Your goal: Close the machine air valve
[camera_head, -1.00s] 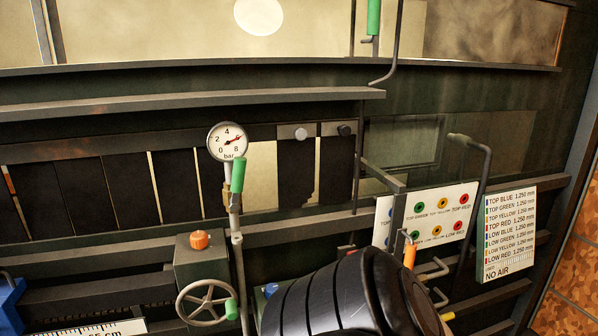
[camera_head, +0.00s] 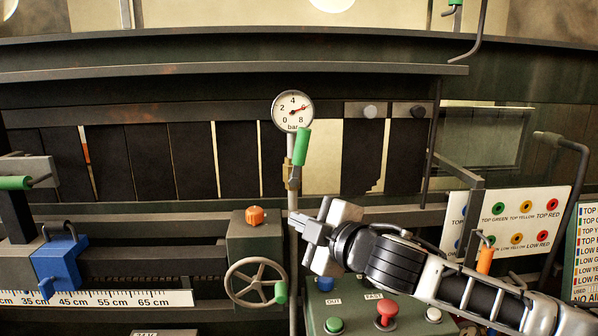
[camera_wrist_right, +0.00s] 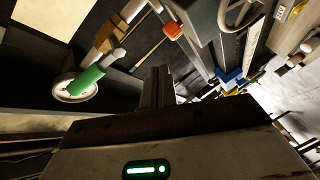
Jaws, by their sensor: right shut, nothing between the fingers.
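The air valve (camera_head: 293,178) is a brass fitting on a vertical pipe below a round pressure gauge (camera_head: 293,111). Its green handle (camera_head: 302,146) points up, roughly along the pipe and tilted slightly right. My right gripper (camera_head: 312,228) is shut and empty, just right of the pipe and below the valve; I cannot tell whether it touches the pipe. In the right wrist view the shut fingers (camera_wrist_right: 158,86) show at centre, with the green handle (camera_wrist_right: 90,80) and brass valve (camera_wrist_right: 104,36) to the left, apart from them. My left gripper is out of view.
An orange knob (camera_head: 255,215) and a handwheel (camera_head: 257,282) are left of the pipe. A control box (camera_head: 360,308) with a red mushroom button (camera_head: 387,315) lies under my right forearm. A label board (camera_head: 521,222) and an orange-handled lever (camera_head: 485,259) stand right.

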